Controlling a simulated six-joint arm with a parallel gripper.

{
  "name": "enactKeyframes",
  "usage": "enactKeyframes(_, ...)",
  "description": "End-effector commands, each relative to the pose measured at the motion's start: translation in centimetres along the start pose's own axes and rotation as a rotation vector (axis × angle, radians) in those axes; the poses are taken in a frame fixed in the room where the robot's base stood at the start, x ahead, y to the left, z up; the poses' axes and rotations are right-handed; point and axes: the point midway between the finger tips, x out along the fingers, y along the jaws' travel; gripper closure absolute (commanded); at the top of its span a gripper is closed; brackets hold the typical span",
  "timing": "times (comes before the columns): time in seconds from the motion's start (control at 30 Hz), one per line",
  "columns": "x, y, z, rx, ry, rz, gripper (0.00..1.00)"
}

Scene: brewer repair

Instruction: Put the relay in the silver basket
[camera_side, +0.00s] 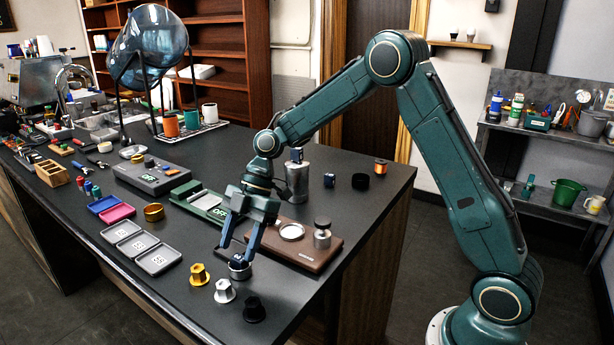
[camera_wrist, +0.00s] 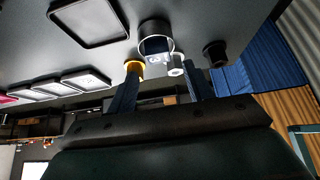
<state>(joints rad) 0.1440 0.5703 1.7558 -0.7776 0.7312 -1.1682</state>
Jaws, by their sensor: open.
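The silver basket (camera_side: 240,271) is a short round metal cup standing on the dark counter near its front edge. In the wrist view the basket (camera_wrist: 153,27) shows beyond my fingertips, with a small pale thing (camera_wrist: 156,59) at its mouth that may be the relay; I cannot tell for sure. My gripper (camera_side: 235,255) points down just over the basket, its fingers apart. In the wrist view my gripper (camera_wrist: 160,66) shows a gap between the fingers with nothing clamped.
Gold (camera_side: 199,274), silver (camera_side: 224,291) and black (camera_side: 254,309) knobs stand in front of the basket.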

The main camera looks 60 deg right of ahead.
Motion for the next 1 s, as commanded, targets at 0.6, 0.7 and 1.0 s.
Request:
enactKeyframes(0.6, -4.2, 0.1, -2.5, -0.002, -0.001, 0.003, 0.48)
enactKeyframes(0.7, -5.0, 0.1, -3.1, -0.001, 0.0, 0.003, 0.48)
enactKeyframes(1.0, -6.0, 0.1, -3.7, 0.0, 0.0, 0.001, 0.48)
